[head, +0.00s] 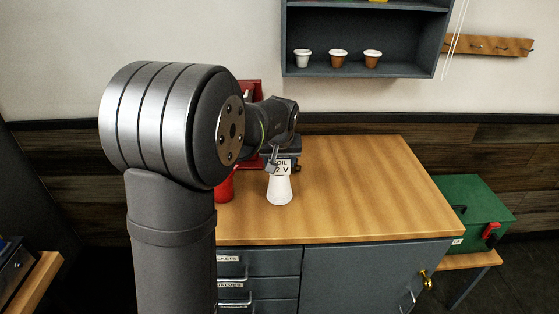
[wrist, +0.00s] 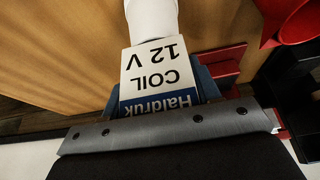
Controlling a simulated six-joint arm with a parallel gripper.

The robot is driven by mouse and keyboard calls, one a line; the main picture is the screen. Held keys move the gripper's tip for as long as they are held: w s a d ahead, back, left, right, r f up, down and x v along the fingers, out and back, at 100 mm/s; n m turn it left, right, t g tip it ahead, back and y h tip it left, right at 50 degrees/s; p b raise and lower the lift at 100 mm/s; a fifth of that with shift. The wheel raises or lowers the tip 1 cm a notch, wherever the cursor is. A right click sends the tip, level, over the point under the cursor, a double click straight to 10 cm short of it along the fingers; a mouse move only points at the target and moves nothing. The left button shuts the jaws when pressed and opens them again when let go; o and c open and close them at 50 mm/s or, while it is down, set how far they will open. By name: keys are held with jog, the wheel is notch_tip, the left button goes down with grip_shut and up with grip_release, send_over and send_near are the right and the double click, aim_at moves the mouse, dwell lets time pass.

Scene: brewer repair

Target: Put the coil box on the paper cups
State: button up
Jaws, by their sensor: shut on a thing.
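The coil box (head: 283,167) has a white label reading "COIL 12 V". In the wrist view its label (wrist: 158,68) also shows a blue band reading "Haldruk". My gripper (head: 272,161) is shut on the box. The white paper cups (head: 279,190) stand on the wooden counter, narrower at the top and wider at the base. In the head view the box is in line with their top. Whether it touches them, I cannot tell. The cups' white side (wrist: 152,20) shows just beyond the box in the wrist view. My arm hides part of the counter.
A red object (head: 225,184) stands left of the cups on the counter (head: 370,190). A dark and red apparatus (head: 254,92) is behind my arm. A wall shelf (head: 350,20) holds three small cups. A green case (head: 475,215) is at right. The counter's right side is clear.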

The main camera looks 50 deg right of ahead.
jog(key=o, duration=1.1)
jog(key=v, duration=1.2)
jog(key=x, duration=1.2)
jog(key=shift+r, duration=1.95)
